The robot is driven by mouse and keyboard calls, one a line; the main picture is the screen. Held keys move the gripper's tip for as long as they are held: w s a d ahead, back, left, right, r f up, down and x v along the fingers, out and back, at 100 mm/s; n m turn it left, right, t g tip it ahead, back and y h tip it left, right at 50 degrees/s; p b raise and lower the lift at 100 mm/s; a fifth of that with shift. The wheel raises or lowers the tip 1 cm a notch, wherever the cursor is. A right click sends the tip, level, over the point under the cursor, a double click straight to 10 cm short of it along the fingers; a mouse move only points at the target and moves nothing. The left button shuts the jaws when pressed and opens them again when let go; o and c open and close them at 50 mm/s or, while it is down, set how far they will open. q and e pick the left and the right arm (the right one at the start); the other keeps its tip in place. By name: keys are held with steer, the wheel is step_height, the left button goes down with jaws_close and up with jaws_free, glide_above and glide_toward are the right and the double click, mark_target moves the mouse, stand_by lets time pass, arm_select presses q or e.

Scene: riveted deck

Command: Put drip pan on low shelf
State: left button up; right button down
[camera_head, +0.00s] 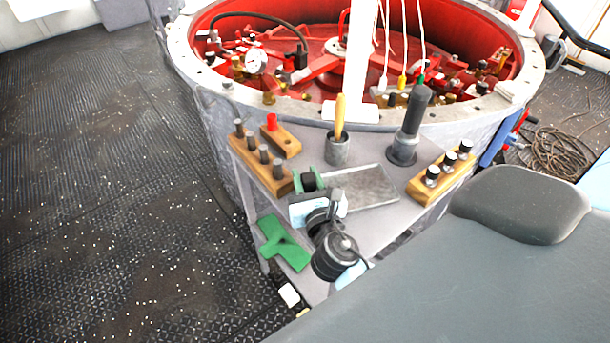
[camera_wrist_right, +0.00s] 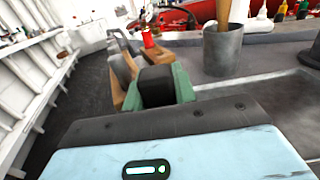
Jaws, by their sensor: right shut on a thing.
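The drip pan (camera_head: 372,186) is a flat grey metal tray at the top of the small grey corner table, in the middle of the head view. Its grey surface also shows at the right of the right wrist view (camera_wrist_right: 270,97). My right gripper (camera_head: 310,181), with green and black fingers, is shut at the pan's left end and hides that edge. I cannot tell whether the pan is lifted off the top. The low shelf (camera_head: 312,284) is under the tabletop and partly hidden by my right arm. My left gripper is not in view.
A wooden peg block (camera_head: 262,171) is left of the pan. Behind it stand a cup with a yellow handle (camera_head: 338,148) and a dark upright tool (camera_head: 411,125). Another wooden block (camera_head: 440,180) is at the right.

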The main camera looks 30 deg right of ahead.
steer(key=shift+a+r, duration=0.2)
steer(key=shift+f, duration=0.15)
steer(key=c, duration=1.1)
jaws_free()
